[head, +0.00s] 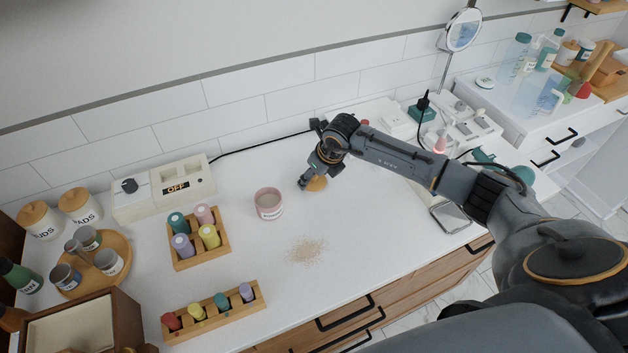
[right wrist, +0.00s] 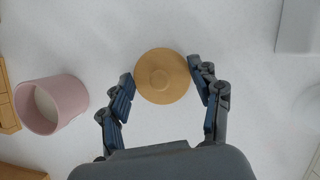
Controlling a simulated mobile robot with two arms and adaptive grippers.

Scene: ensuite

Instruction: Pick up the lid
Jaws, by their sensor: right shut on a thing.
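The lid (right wrist: 162,76) is a round tan wooden disc with a small raised knob. In the head view the lid (head: 318,184) shows at the white countertop, right of the open pink jar (head: 269,206), partly hidden by my right gripper (head: 309,180). In the right wrist view the two fingers of my right gripper (right wrist: 161,77) stand on either side of the lid, shut on its edges. I cannot tell whether the lid is clear of the counter. The pink jar (right wrist: 52,104) also shows at left in the right wrist view. My left gripper is not in view.
Wooden racks of coloured bottles (head: 200,238) (head: 213,312) stand to the left. A white device marked OFF (head: 165,189) is against the wall. The counter around the powder is otherwise clear.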

